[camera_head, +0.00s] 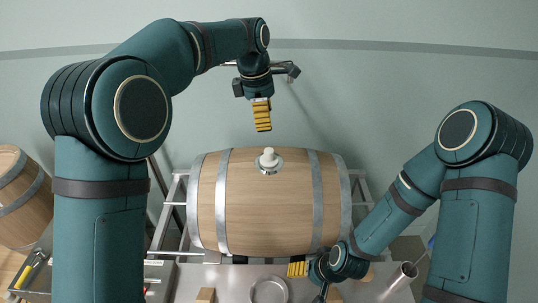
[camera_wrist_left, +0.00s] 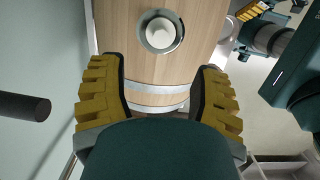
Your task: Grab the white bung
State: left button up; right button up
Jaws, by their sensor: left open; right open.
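The white bung (camera_head: 268,156) sits in the metal-ringed hole on top of the wooden barrel (camera_head: 235,205). In the left wrist view the bung (camera_wrist_left: 161,33) lies beyond the fingertips, roughly between their lines. My left gripper (camera_head: 262,118) is open and empty, above the barrel and slightly left of the bung, apart from it. Its two yellow ridged fingers (camera_wrist_left: 162,92) frame part of the barrel top in the wrist view. My right gripper (camera_head: 297,268) is low in front of the barrel, with yellow finger pads showing; it holds nothing that I can see.
The barrel rests on a grey metal rack (camera_head: 168,215). A steel bench (camera_head: 220,280) in front carries a round metal dish (camera_head: 268,290) and a wooden block (camera_head: 205,295). A metal cylinder (camera_head: 404,273) stands at right. Another barrel (camera_head: 22,195) is at far left.

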aim_at(269, 150)
pick_arm(q)
jog(key=f, duration=0.4)
jog(key=d+f, duration=0.1)
jog(key=f, duration=0.1)
jog(key=shift+f, duration=0.35)
jog(key=shift+s+d+f, duration=0.1)
jog(key=shift+f, duration=2.65)
grip_shut()
